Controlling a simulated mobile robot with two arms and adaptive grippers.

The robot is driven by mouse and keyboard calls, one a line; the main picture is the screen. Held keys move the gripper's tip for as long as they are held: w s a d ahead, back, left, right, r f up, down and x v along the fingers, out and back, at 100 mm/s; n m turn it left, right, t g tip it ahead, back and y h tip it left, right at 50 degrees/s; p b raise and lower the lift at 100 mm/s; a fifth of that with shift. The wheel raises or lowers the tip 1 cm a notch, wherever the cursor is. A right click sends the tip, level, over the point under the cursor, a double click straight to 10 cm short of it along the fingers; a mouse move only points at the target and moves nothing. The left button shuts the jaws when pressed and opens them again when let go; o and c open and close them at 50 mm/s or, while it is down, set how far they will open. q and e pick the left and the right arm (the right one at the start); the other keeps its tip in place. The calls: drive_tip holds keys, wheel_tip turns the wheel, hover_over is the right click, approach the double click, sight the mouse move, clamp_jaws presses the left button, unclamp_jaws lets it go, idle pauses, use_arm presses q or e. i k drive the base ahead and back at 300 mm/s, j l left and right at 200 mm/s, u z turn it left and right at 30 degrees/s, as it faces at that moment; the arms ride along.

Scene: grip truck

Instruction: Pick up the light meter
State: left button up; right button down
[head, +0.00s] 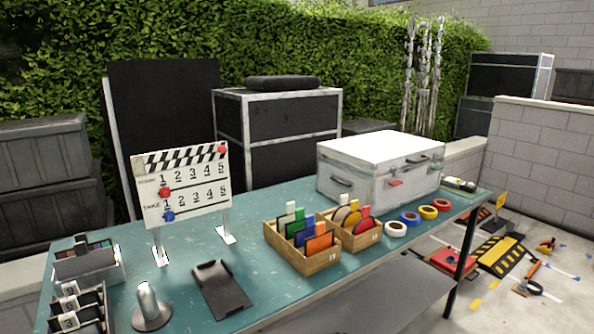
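A small handheld device in pale green, white and dark tones (460,184) lies at the far right end of the teal table (205,253), beside a white case (375,168). It looks most like the light meter, but it is too small to be sure. Neither of my grippers is in view.
Wooden boxes of coloured cards (302,262) and discs (352,240) stand mid-table beside several tape rolls (396,229). A clapperboard (183,188), dark holder (221,289) and metal post (148,302) stand left. Floor clutter, including a striped ramp (501,256), lies right.

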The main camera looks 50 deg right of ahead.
sight(449, 181)
drive_tip(key=z, duration=2.5)
drive_tip(key=u, duration=1.55)
drive_tip(key=z, duration=1.55)
drive_tip(key=i+l+u, duration=0.15)
drive_tip(key=u, duration=0.3)
drive_tip(key=i+l+u, duration=0.25)
drive_tip(key=u, duration=0.2)
